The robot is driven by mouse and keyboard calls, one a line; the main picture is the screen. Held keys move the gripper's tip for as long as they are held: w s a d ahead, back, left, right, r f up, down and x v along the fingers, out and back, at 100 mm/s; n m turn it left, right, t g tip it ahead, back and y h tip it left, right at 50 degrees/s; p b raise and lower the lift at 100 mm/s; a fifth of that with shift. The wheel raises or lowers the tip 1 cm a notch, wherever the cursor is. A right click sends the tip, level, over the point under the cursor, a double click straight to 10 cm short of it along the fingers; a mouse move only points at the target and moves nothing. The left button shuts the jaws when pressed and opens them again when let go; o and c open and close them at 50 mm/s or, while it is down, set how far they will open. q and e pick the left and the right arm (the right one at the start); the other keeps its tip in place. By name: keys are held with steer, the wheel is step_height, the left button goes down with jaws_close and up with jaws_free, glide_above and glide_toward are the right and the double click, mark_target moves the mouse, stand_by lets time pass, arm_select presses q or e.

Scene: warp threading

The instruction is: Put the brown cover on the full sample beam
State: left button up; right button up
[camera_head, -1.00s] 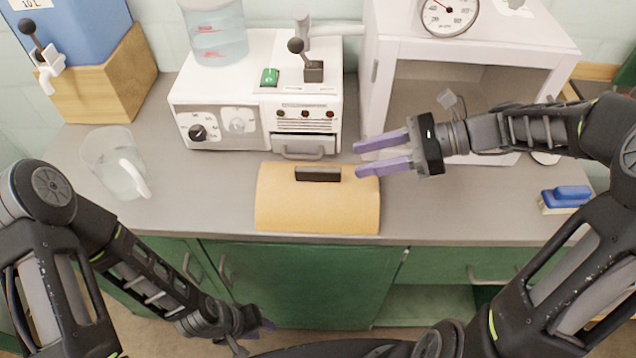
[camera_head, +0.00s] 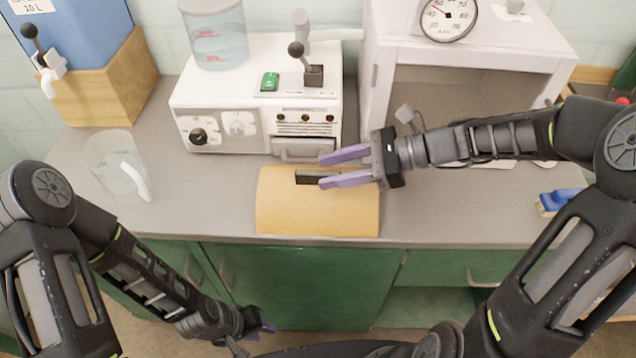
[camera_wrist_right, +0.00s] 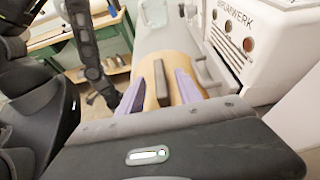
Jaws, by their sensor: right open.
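The brown cover (camera_head: 318,212) is a tan, curved lid lying on the counter in front of the white machine. It has a dark bar handle (camera_head: 308,176) on top, which also shows in the right wrist view (camera_wrist_right: 161,82). My right gripper (camera_head: 328,170) is open, with its purple fingers at the handle's right end. In the right wrist view the handle appears between the two fingers (camera_wrist_right: 158,92), with gaps at both sides. My left gripper (camera_head: 262,328) hangs low in front of the green cabinet, too small and dark to read. I cannot make out a sample beam.
The white machine (camera_head: 235,98) with knobs and a lever stands right behind the cover. A clear jug (camera_head: 112,165) is at the left, a white cabinet with a gauge (camera_head: 448,18) at back right, and a blue brush (camera_head: 556,202) at far right. Counter (camera_head: 450,215) right of the cover is mostly free.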

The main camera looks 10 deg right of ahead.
steer(key=shift+w+a+f, duration=0.15)
steer(key=shift+a+f, duration=0.1)
steer(key=shift+a, duration=0.2)
steer(key=shift+c, duration=0.4)
jaws_close()
stand_by(0.4)
